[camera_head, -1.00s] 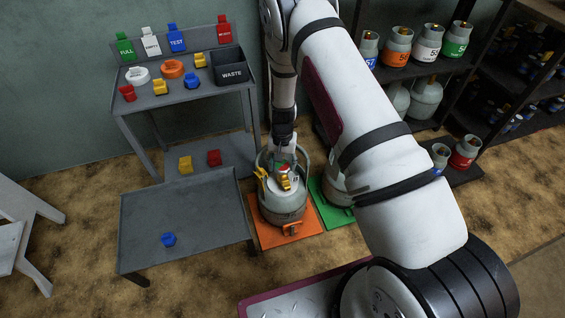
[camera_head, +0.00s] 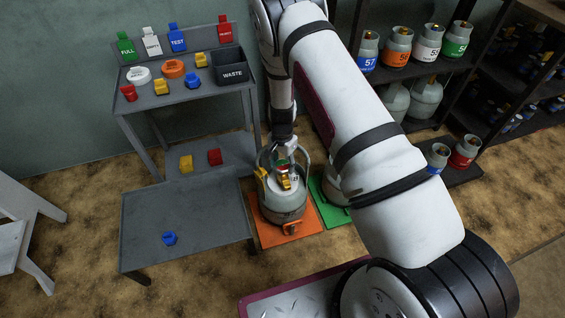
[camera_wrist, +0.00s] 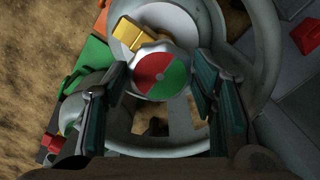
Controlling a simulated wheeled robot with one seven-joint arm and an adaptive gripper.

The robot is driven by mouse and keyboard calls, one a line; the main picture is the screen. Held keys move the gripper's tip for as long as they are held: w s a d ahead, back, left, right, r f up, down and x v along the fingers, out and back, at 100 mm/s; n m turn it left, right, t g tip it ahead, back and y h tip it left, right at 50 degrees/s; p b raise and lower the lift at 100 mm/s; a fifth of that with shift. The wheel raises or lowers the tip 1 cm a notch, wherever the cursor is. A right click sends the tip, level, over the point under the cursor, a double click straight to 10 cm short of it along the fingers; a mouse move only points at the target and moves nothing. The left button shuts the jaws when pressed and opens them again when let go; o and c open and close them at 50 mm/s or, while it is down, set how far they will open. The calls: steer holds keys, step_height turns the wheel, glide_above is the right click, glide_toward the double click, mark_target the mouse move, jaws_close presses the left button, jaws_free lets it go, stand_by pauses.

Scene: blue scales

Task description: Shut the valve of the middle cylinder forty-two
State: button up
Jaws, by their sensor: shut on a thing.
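A grey gas cylinder (camera_head: 283,207) stands upright on an orange floor plate (camera_head: 262,234), with a ring collar around its top. I cannot read a number on it. Its valve has a round knob (camera_wrist: 162,78) with a red half and a green half, beside a yellow block (camera_wrist: 128,34). My gripper (camera_wrist: 160,84) is shut on the knob from above, with a dark finger on either side. In the head view my gripper (camera_head: 282,163) is inside the collar, and the knob is partly hidden.
A second cylinder on a green plate (camera_head: 331,201) stands close on the right, mostly behind my arm. A grey bench (camera_head: 165,100) with coloured caps and a waste bin (camera_head: 232,74) is at the left. A low grey table (camera_head: 185,215) is in front of it.

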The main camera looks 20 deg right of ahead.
mark_target(282, 165)
steer(key=o, duration=1.1)
steer(key=shift+o, duration=0.2)
step_height(282, 165, up, 12)
